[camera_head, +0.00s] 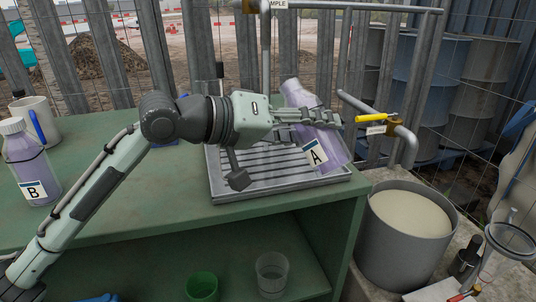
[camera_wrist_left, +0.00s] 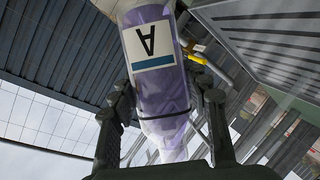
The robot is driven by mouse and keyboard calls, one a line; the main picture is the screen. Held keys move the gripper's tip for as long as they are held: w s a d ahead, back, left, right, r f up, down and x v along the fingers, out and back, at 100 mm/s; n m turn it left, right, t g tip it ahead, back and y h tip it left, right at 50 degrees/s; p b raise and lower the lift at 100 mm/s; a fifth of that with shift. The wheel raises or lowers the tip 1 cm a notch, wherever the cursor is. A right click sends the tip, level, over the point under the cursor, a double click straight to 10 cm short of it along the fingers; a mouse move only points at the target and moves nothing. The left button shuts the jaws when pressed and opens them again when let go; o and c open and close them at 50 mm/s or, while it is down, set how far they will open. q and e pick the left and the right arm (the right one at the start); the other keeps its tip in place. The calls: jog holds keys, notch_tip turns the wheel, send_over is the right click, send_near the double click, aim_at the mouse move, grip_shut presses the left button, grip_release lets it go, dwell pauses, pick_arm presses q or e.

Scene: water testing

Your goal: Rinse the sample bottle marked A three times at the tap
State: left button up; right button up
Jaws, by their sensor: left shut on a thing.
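The sample bottle A (camera_head: 334,150) is pale violet and translucent, with a white label. My left gripper (camera_head: 322,117) is shut on it and holds it tilted above the ribbed metal drain tray (camera_head: 262,193). In the left wrist view the bottle (camera_wrist_left: 160,95) sits between both fingers, its letter upside down. I cannot tell whether it is capped. The tap (camera_head: 404,138), with a yellow lever (camera_head: 371,118), is just right of the bottle, apart from it. No water stream is visible. My right gripper is not in view.
Bottle B (camera_head: 30,165), white-capped, and a pale mug (camera_head: 36,118) stand at the left on the green bench (camera_head: 130,205). A grey bucket (camera_head: 385,240) stands below the tap. Two cups (camera_head: 272,275) (camera_head: 202,287) are on the lower shelf. A fence runs behind.

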pick_arm(q)
jog(key=shift+f, duration=0.25)
dwell(0.4)
jog(key=shift+s+d+f, duration=0.1)
jog(key=shift+f, duration=0.55)
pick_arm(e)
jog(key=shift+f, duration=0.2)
pick_arm(q)
jog(key=shift+s+d+r+n, duration=0.1)
jog(key=shift+r+n, duration=0.05)
jog(key=shift+n, duration=0.15)
jog(key=shift+s+d+r+n+h, duration=0.15)
jog(key=shift+d+r+n+h, duration=0.05)
jog(key=shift+r+n+h, duration=0.25)
jog(key=shift+r, duration=0.15)
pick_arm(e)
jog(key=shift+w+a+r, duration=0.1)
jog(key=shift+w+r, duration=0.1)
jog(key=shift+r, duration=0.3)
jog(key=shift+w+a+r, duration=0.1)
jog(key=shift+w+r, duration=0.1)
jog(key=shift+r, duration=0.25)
pick_arm(q)
jog(key=shift+s+r+n+g, duration=0.1)
jog(key=shift+n+g, duration=0.15)
jog(key=shift+g, duration=0.05)
